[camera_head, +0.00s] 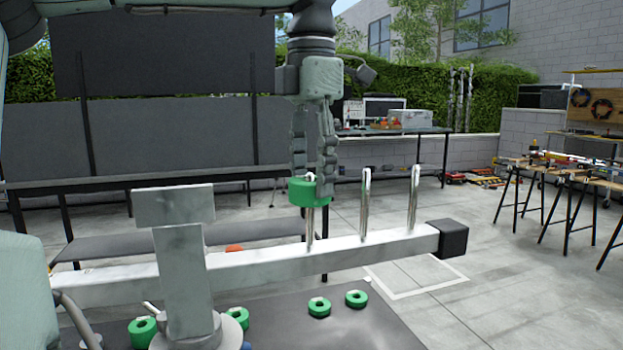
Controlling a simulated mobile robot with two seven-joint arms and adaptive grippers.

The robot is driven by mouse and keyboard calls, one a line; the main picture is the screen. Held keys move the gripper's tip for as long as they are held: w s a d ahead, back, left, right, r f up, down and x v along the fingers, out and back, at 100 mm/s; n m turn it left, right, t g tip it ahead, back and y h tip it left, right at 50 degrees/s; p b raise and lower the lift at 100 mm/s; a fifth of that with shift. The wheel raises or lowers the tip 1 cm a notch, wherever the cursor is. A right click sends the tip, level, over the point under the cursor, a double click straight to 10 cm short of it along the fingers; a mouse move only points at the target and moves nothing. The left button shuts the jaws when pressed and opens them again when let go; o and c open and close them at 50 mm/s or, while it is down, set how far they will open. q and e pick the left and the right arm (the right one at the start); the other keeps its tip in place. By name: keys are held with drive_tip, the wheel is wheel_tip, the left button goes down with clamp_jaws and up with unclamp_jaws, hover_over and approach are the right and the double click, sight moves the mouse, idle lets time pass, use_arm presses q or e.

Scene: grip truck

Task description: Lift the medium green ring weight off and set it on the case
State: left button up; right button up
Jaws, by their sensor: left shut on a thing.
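My left gripper (313,190) comes down from the top centre and is shut on a green ring weight (303,192). The ring is at the upper part of a metal peg (310,228) on a pale horizontal beam (345,247). The peg shows below the ring, and its tip seems to show between the fingers, so the ring appears to be around it. Part of the ring is hidden by the fingers. The dark case top (375,325) lies in front at the bottom. My right gripper is not in view.
Two bare pegs, a middle one (366,205) and a right one (414,200), stand on the beam. Several other green rings (319,314) lie on the case top. A pale upright post (182,270) stands in front. The beam ends in a black cap (450,238).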

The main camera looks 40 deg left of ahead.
use_arm(q)
drive_tip(key=shift+r, duration=0.25)
wheel_tip(320, 180, up, 13)
drive_tip(key=shift+r, duration=0.15)
idle(2.0)
